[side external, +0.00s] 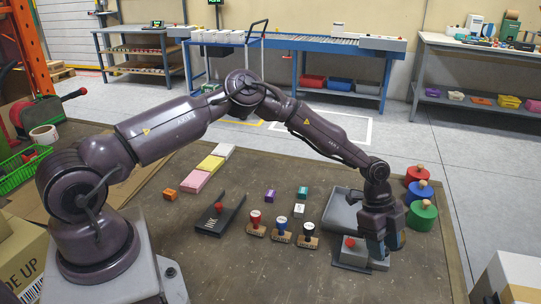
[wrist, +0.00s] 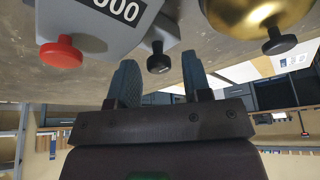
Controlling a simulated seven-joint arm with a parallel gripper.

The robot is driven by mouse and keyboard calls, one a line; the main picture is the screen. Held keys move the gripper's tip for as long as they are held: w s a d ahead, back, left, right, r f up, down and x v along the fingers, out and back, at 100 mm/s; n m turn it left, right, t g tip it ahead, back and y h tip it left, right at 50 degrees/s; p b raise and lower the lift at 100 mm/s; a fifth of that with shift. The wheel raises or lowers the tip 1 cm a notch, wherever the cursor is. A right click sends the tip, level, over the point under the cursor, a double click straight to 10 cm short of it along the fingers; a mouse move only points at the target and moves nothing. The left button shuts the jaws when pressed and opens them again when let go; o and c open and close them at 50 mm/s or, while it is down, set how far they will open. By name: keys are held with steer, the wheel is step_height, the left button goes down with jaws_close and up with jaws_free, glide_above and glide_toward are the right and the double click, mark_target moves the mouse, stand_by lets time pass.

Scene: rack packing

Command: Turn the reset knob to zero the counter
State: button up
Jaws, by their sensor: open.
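The counter is a grey box (wrist: 108,24) at the upper left of the wrist view, with a dark display (wrist: 118,8) showing white zeros, partly cut off by the frame edge. A red knob or button (wrist: 61,52) sticks out at its left. A black round knob (wrist: 158,60) on a short stem sits at its right. My gripper (wrist: 158,70) is open and its two blue fingertips lie either side of the black knob in the picture, with gaps visible. In the side external view my gripper (side external: 385,242) points down at the counter (side external: 352,255) and hides part of it.
A gold dome with a black knob (wrist: 262,12) is close right of my fingers in the wrist view. A grey tray (side external: 340,208), red, blue and green knobbed cylinders (side external: 422,218) and several stamps (side external: 282,232) stand near. The bench front is clear.

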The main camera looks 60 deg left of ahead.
steer(key=n, duration=0.2)
steer(key=n+t, duration=0.1)
steer(key=n, duration=0.1)
steer(key=n+t, duration=0.1)
steer(key=shift+s+d+n+y, duration=0.1)
steer(key=shift+s+n+y, duration=0.15)
steer(key=shift+n+y, duration=0.15)
steer(key=n+y, duration=0.1)
steer(key=n, duration=0.2)
steer(key=n+t, duration=0.1)
steer(key=n, duration=0.2)
steer(key=shift+d+t+y, duration=0.15)
steer(key=shift+t+y, duration=0.15)
steer(key=shift+y, duration=0.1)
steer(key=v, duration=1.2)
steer(key=s+a+r+n+g+y, duration=0.1)
steer(key=s+a+r, duration=0.4)
steer(key=s, duration=0.3)
steer(key=s+a+r+n+g+y, duration=0.1)
steer(key=s+a+r, duration=0.3)
steer(key=s, duration=0.5)
steer(key=shift+s+a+r+n+g+y, duration=0.2)
steer(key=shift+a+r+n+g+y, duration=0.3)
steer(key=shift+r, duration=0.6)
steer(key=shift+d, duration=0.1)
